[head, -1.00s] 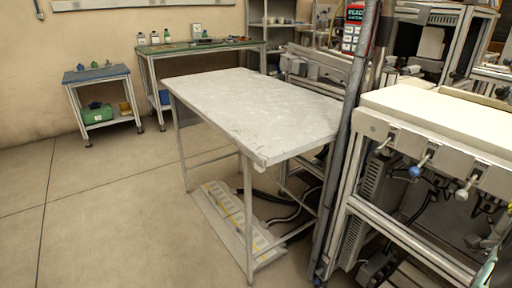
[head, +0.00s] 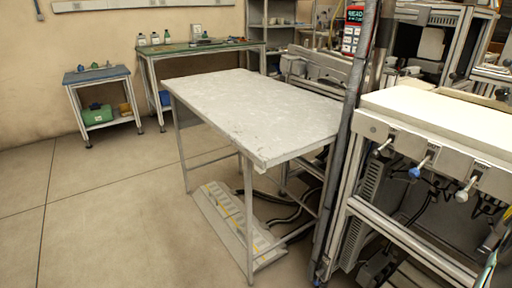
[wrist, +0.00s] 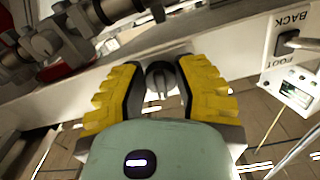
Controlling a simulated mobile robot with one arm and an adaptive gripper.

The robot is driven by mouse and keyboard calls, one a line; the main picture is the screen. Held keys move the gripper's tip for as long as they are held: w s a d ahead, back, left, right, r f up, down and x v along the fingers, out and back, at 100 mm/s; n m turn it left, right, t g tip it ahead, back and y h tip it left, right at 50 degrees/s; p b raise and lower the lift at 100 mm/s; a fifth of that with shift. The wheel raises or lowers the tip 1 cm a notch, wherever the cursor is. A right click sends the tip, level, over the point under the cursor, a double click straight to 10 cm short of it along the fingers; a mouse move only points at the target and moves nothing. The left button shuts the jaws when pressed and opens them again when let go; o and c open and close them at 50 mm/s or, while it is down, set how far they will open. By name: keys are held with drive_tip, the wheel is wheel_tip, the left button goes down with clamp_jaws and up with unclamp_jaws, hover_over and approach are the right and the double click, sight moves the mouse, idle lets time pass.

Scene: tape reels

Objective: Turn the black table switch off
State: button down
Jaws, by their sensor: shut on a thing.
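In the wrist view, a dark round switch with a raised lever (wrist: 160,78) sits on the pale side panel of a machine table. My gripper (wrist: 160,88) has its two yellow ridged fingers either side of this switch and is shut on it. The exact contact is partly hidden by the fingers. In the head view, the gripper and this switch cannot be made out clearly.
A second dark switch (wrist: 288,42) is at the right, beside the words BACK and FOOT. In the head view, a white-topped machine (head: 440,120) has handles with a blue knob (head: 415,172) and a white knob (head: 462,195). A grey table (head: 250,105) stands left, with open floor beyond.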

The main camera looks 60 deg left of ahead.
drive_tip(key=n, duration=0.4)
drive_tip(key=shift+f+n, duration=0.2)
drive_tip(key=shift+n, duration=0.2)
drive_tip(key=n, duration=0.4)
drive_tip(key=shift+d+b, duration=0.2)
drive_tip(key=shift+b, duration=0.1)
drive_tip(key=shift+n, duration=0.3)
drive_tip(key=c, duration=0.7)
unclamp_jaws()
drive_tip(key=shift+w+r, duration=0.1)
drive_tip(key=shift+r, duration=0.05)
drive_tip(key=shift+o, duration=0.2)
drive_tip(key=s, duration=0.7)
drive_tip(key=shift+s, duration=0.3)
drive_tip(key=shift+r, duration=0.15)
